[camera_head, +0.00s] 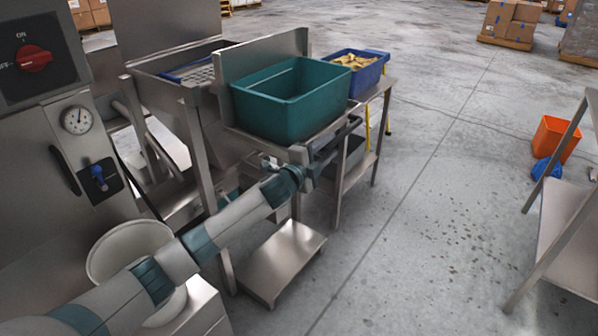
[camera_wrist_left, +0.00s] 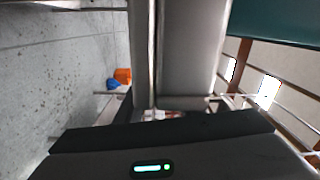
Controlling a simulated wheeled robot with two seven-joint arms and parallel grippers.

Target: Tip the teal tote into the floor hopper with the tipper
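The teal tote (camera_head: 285,112) sits upright and looks empty on the steel tipper (camera_head: 262,52), whose back plate stands behind it. The tote's wall also shows at the top right of the left wrist view (camera_wrist_left: 280,22). A steel hopper (camera_head: 150,84) with a grate inside is left of the tipper. My left gripper (camera_head: 312,172) is at the tipper's front, below the tote, beside a dark bar (camera_head: 337,133) that slants up to the right. Whether it touches or grips the bar is unclear; its fingers are not clearly visible. My right gripper is out of view.
A blue tote (camera_head: 355,72) with yellowish pieces stands on a steel table behind the teal one. A low steel step (camera_head: 283,262) lies below my left arm. A white bucket (camera_head: 128,245) and control panel (camera_head: 30,62) are left. Open floor lies right, before another table (camera_head: 568,235).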

